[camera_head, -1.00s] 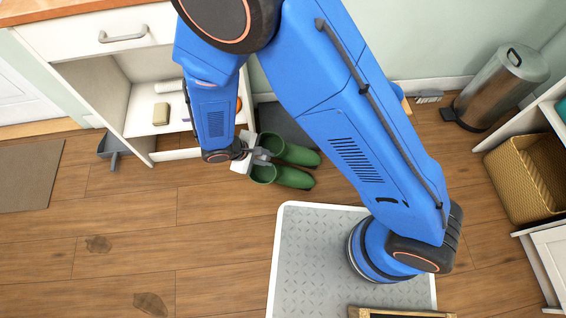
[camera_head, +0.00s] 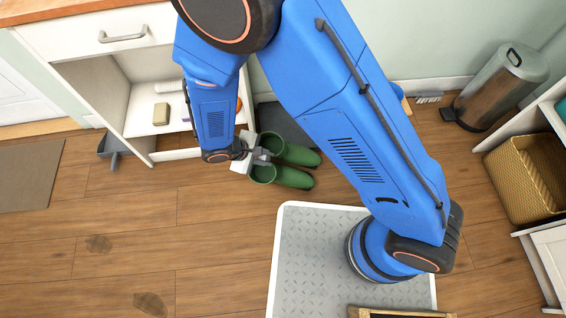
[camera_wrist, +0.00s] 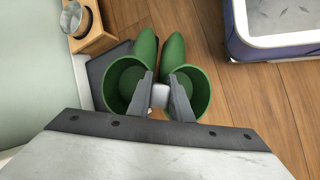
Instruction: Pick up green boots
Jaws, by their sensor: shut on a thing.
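The green boots (camera_head: 289,178) stand as a pair on the wooden floor beside the open white cabinet in the head view. In the wrist view, the green boots (camera_wrist: 190,90) stand side by side with open tops toward me and toes pointing away. My gripper (camera_head: 263,157) is at the boot tops. In the wrist view, my gripper (camera_wrist: 161,95) has its fingers between the two openings, shut on a small pale piece joining the inner sides of the boots. The boots' soles and the exact contact are partly hidden.
A dark mat (camera_head: 285,122) lies behind the boots. The white cabinet (camera_head: 85,95) stands to the left, with a dustpan (camera_head: 112,147) by it. A metal bin (camera_head: 503,85) and a wicker basket (camera_head: 530,178) are at the right.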

